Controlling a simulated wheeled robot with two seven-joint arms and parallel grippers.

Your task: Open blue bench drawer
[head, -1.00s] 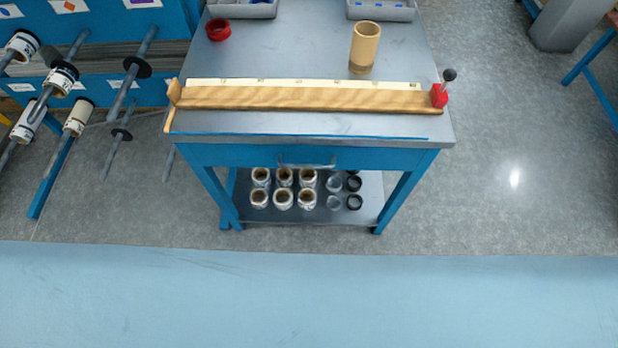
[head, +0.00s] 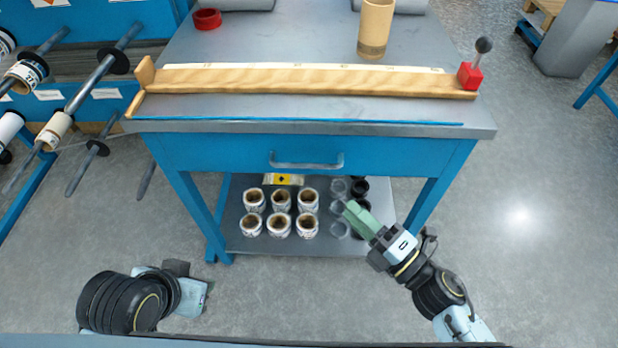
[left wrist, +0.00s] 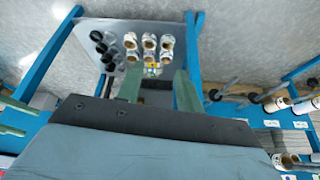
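The blue bench drawer (head: 225,153) is in the front of the bench, under its grey top, and looks flush and shut. Its grey bar handle (head: 306,164) is at the drawer's middle, with nothing on it. My right gripper (head: 358,219) is in front of and below the drawer, right of the handle and apart from it. Its green fingers overlap in this view, so their gap cannot be told. My left arm is at the lower left of the head view, with its fingers not clear there. In the left wrist view my left gripper (left wrist: 158,88) has its fingers apart and empty.
A lower shelf (head: 240,238) holds several rolls and dark and clear rings. On the bench top are a wooden board (head: 310,82), a red knob block (head: 470,76), a cardboard tube (head: 375,28) and a red ring (head: 207,19). A roll rack stands left.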

